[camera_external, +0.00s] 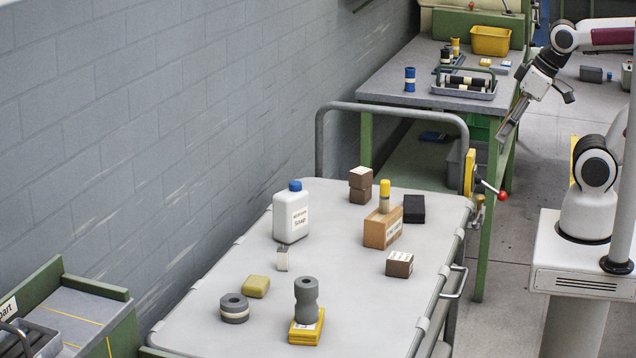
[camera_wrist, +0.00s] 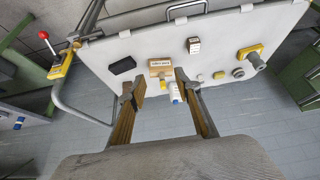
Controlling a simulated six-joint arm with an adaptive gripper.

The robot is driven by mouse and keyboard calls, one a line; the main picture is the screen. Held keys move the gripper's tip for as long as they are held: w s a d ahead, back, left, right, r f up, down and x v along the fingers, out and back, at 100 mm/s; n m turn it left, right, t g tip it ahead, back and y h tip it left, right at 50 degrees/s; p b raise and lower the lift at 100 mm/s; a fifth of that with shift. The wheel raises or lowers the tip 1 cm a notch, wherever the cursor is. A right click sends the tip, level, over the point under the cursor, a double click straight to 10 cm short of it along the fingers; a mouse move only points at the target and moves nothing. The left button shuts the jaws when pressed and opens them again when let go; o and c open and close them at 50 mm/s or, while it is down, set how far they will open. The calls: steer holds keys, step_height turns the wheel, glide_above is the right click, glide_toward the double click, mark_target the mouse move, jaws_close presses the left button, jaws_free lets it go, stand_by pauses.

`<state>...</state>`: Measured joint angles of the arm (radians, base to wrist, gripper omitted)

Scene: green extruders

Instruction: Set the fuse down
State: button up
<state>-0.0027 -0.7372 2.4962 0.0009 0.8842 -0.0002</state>
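My gripper (camera_wrist: 160,90) has its two fingers spread apart in the wrist view, and I see nothing held between them. In the external view my gripper (camera_external: 509,128) points down at the right edge of the green-legged bench, above the gap beside it. I cannot tell for certain which thing is the fuse. A cylinder with a yellow top (camera_external: 384,194) stands upright at the wooden block (camera_external: 382,232) on the grey cart. A blue banded cylinder (camera_external: 410,79) stands on the bench. Dark cylinders with pale bands (camera_external: 467,82) lie in a metal tray (camera_external: 462,94) there.
The grey cart top (camera_external: 345,290) holds a white soap bottle (camera_external: 291,215), brown boxes (camera_external: 360,186), a black box (camera_external: 414,208) and a grey roll on a yellow pad (camera_external: 306,331). A metal rail (camera_external: 392,108) rises at its far end. The cart's front right is clear.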

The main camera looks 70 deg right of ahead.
steer(key=shift+s, duration=0.3)
steer(key=shift+o, duration=0.5)
steer(key=shift+w, duration=0.15)
steer(key=w+a+f+t+y, duration=0.1)
steer(key=w+a+f, duration=0.15)
steer(key=w, duration=0.65)
steer(key=w+a+f+n+t, duration=0.1)
steer(key=w+a+f, duration=0.15)
steer(key=w, duration=0.75)
steer(key=w+a+f+t+y, duration=0.1)
steer(key=w+a, duration=0.3)
steer(key=w, duration=0.5)
steer(key=w+a+f+t, duration=0.1)
steer(key=w+a+f, duration=0.2)
steer(key=f, duration=0.3)
steer(key=w+a+f+t, duration=0.1)
steer(key=w+a+f, duration=0.2)
steer(key=w+f, duration=0.2)
steer(key=w+a+f+n+t, duration=0.1)
steer(key=w+a+f, duration=0.2)
steer(key=f, duration=0.4)
steer(key=shift+w+f, duration=0.25)
steer(key=shift+w, duration=0.6)
